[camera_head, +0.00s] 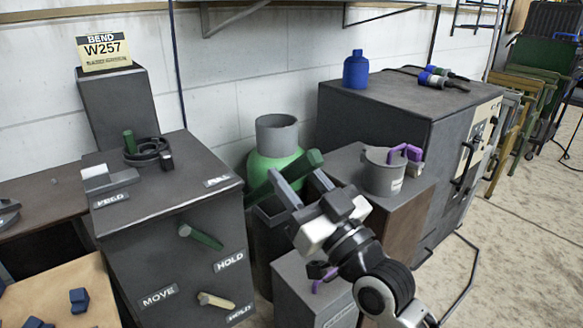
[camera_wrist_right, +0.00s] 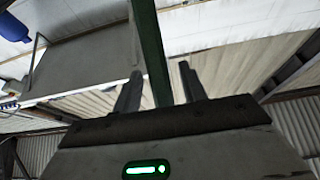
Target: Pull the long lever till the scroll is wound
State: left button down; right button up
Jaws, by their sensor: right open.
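A long green lever (camera_head: 297,171) slants up to the right beside the dark cabinet, in front of a green cylinder. My right gripper (camera_head: 295,174) is at this lever with its two grey fingers apart. In the right wrist view, the green lever (camera_wrist_right: 152,50) runs between the open fingers of the right gripper (camera_wrist_right: 160,78). I cannot tell whether either finger touches it. The lever's lower end is partly hidden. I cannot pick out the scroll. My left gripper is not in view.
The dark cabinet (camera_head: 180,275) carries a short green lever (camera_head: 201,237) and a beige lever (camera_head: 216,301), with MOVE and HOLD labels. A grey mug (camera_head: 383,175) stands on a brown box right of my gripper. A larger grey cabinet (camera_head: 385,110) stands behind. Open floor lies right.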

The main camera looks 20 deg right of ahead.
jog(key=shift+w+a+r, duration=0.2)
jog(key=shift+w+r, duration=0.05)
jog(key=shift+w, duration=0.3)
